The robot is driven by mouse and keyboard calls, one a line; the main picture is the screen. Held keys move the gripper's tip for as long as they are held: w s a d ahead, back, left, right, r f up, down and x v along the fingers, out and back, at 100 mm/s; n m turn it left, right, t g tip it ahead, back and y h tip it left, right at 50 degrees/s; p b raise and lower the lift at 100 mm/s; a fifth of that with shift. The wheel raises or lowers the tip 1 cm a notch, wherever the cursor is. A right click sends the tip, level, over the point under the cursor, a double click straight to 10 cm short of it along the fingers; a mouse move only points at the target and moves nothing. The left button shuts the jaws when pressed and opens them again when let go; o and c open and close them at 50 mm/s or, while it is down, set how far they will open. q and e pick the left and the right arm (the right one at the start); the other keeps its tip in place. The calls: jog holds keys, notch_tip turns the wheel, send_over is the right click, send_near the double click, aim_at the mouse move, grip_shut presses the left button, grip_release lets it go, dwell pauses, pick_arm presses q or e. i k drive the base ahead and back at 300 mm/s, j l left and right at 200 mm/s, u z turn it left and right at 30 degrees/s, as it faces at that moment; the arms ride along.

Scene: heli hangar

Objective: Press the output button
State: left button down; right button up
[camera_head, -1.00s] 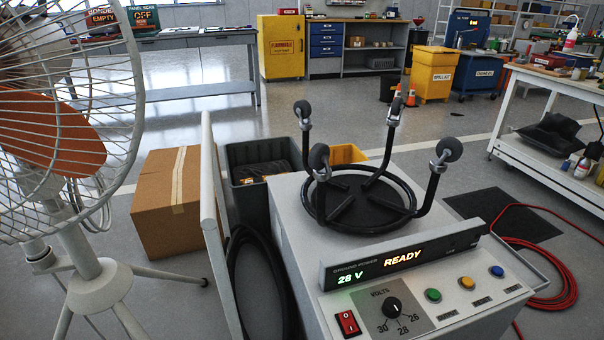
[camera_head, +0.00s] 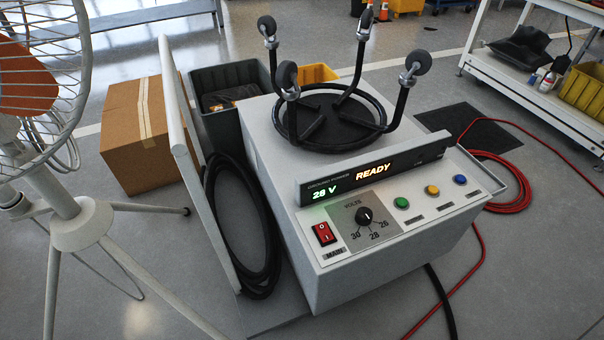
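The ground power unit (camera_head: 300,240) is a light grey box with a sloped control panel on top. Its display (camera_head: 370,172) reads "GROUND POWER", "28 V" in green and "READY" in orange. The panel carries a red main rocker switch (camera_head: 323,233), a black volts knob (camera_head: 364,215), and green (camera_head: 401,203), yellow (camera_head: 432,190) and blue (camera_head: 460,180) buttons. The small labels under the buttons are too small to read, so I cannot tell which one is the output button. Neither of my grippers shows.
A black ring stand with upturned casters (camera_head: 332,118) sits on the unit behind the display. A white fan (camera_head: 75,225) and a cardboard box (camera_head: 142,130) stand left. A black cable coil (camera_head: 245,225) hangs on the unit's left; a red hose (camera_head: 500,180) lies right.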

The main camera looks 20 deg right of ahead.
aim_at(402, 202)
jog(key=z, duration=1.35)
